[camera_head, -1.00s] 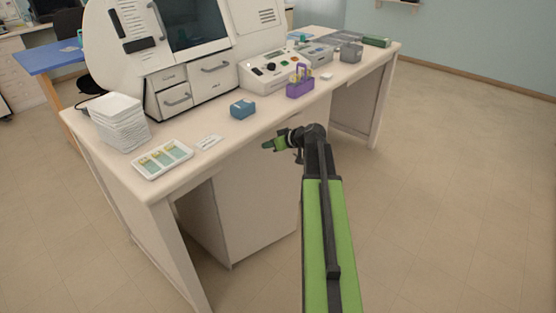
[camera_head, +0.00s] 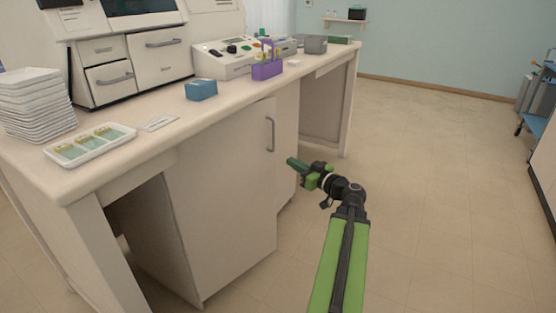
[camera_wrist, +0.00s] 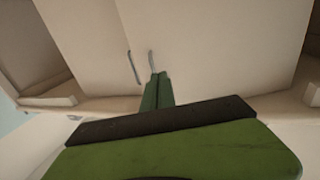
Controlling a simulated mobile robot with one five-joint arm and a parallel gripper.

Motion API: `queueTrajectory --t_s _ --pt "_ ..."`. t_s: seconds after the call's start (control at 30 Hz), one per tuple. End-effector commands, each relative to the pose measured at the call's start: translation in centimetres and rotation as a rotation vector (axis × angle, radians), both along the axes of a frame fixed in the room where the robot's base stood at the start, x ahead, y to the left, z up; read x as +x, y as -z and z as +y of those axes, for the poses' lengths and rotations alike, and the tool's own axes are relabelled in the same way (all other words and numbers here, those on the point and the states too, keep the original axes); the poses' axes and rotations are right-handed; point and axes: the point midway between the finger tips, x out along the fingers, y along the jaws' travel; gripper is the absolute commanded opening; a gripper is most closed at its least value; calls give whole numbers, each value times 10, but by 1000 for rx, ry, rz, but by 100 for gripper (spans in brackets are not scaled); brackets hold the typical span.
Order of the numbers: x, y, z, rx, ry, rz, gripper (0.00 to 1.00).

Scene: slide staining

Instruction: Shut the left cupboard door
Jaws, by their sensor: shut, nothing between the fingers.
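The left cupboard door (camera_head: 225,190) is a plain cream panel under the bench with an upright grey handle (camera_head: 270,134) near its right edge. It looks ajar, its right edge standing out in front of the narrow visible strip of the right door (camera_head: 287,135). In the wrist view, which looks upside down, the left door (camera_wrist: 220,45) fills the right side, and its handle (camera_wrist: 151,61) is close to the fingertips. My gripper (camera_head: 291,162) is shut and empty, just right of the left door's edge. I cannot tell whether it touches anything.
The bench top (camera_head: 215,115) overhangs the cupboard. It carries a slide tray (camera_head: 90,145), a stack of white trays (camera_head: 37,105), a blue box (camera_head: 201,90) and a purple rack (camera_head: 267,70). Open floor (camera_head: 420,180) lies to the right.

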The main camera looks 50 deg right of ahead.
Motion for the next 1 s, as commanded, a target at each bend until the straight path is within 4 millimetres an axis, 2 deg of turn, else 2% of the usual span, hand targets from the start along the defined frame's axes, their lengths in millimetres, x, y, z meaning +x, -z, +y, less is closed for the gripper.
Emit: queueTrajectory --t_s 0.4,0.53,0.73,1.0 --pt "91 0 -4 0 -7 1 0" --pt "114 0 -5 0 -7 1 0" --pt "132 0 -5 0 -6 1 0" --pt "134 0 -4 0 -5 1 0"
